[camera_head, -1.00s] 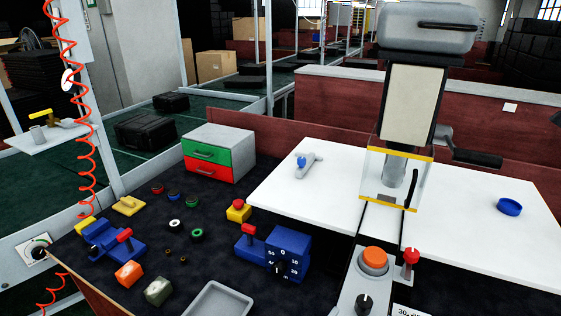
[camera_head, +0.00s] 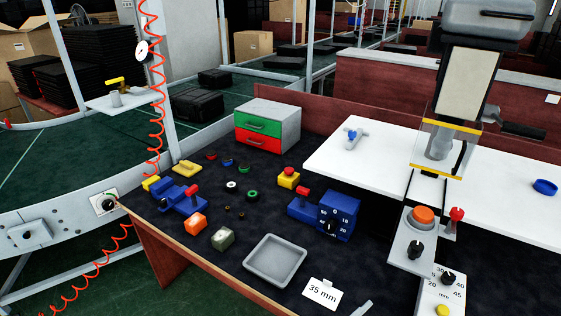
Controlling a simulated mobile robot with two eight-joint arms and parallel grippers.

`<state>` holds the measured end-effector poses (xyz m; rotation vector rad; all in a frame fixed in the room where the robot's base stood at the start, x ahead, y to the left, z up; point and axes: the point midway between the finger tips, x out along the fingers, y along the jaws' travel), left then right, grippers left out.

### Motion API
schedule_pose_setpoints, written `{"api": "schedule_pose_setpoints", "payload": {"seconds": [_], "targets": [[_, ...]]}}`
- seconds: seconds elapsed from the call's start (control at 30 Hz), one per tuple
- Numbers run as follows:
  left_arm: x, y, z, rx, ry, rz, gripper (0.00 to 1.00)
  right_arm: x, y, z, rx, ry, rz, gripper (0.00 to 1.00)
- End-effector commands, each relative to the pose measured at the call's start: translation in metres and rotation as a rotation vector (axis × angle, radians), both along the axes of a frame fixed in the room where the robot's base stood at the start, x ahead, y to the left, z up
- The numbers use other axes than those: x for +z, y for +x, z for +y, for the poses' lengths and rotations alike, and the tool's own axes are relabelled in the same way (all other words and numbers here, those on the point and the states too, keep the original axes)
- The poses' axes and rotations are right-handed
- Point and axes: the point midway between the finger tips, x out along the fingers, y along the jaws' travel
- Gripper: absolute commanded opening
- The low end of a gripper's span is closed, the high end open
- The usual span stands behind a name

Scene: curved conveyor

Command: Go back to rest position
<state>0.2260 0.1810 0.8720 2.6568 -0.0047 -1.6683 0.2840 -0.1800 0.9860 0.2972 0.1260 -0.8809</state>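Neither of my grippers and neither of my arms shows in the head view. The dark-topped workbench (camera_head: 340,259) fills the middle of the picture. Its objects rest on the surface, and no gripper is seen touching any of them. Whether either gripper is open or holds something cannot be seen.
A grey tray (camera_head: 250,275) lies at the bench's front, beside a "35 mm" card (camera_head: 322,292). A drawer box (camera_head: 287,121), blue devices (camera_head: 340,215) and several small rings lie behind.

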Motion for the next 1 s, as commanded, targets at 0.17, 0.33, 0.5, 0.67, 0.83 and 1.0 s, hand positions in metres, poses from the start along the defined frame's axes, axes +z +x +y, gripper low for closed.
{"api": "schedule_pose_setpoints", "payload": {"seconds": [0.17,0.33,0.5,0.67,0.83,1.0], "targets": [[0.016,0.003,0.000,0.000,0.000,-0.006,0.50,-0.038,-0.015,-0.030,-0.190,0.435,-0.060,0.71],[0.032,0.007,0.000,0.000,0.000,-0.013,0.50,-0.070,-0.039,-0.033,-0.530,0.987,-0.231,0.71],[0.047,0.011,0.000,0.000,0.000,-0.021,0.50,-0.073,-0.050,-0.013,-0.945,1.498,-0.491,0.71],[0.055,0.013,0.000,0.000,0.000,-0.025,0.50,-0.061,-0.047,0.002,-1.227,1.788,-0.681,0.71],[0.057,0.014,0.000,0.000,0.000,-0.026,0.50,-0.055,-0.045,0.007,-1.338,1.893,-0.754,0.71],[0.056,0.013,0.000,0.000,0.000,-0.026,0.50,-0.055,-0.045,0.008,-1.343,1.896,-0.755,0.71]]}}
